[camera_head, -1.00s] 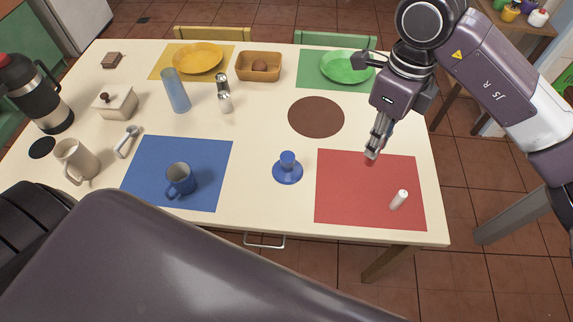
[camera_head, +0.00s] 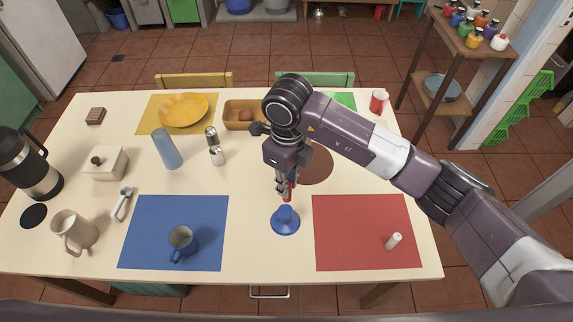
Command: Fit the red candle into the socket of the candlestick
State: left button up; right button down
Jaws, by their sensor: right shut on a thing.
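The blue candlestick (camera_head: 285,227) stands on the table between the blue and red mats, its short socket pointing up. My right gripper (camera_head: 286,187) is shut on the red candle (camera_head: 290,194), right above the candlestick. Only a small red part of the candle shows between the fingers; the rest is hidden. The candle's lower end is close to the socket; I cannot tell whether it touches it. My left gripper is not in view.
A white candle (camera_head: 394,241) lies on the red mat (camera_head: 345,250). A blue mug (camera_head: 182,242) stands on the blue mat (camera_head: 150,220).

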jog(key=shift+a+f, duration=0.15)
jog(key=shift+a, duration=0.15)
jog(key=shift+s+f, duration=0.1)
jog(key=shift+f, duration=0.05)
jog(key=shift+d+f+b, duration=0.1)
jog(key=shift+f+b, duration=0.25)
jog(key=shift+f, duration=0.2)
jog(key=shift+f+b, duration=0.35)
jog(key=shift+f, duration=0.35)
jog(key=shift+f+b, duration=0.45)
jog(key=shift+f, duration=0.25)
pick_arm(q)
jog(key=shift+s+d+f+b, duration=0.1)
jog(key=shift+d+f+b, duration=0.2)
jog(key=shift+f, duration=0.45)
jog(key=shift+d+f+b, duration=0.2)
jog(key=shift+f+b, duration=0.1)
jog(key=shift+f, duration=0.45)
pick_arm(e)
jog(key=shift+f, duration=0.65)
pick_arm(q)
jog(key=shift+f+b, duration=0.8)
pick_arm(e)
jog(key=shift+f, duration=0.15)
pick_arm(q)
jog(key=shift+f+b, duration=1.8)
jog(key=shift+b, duration=0.05)
pick_arm(e)
jog(key=shift+f, duration=1.2)
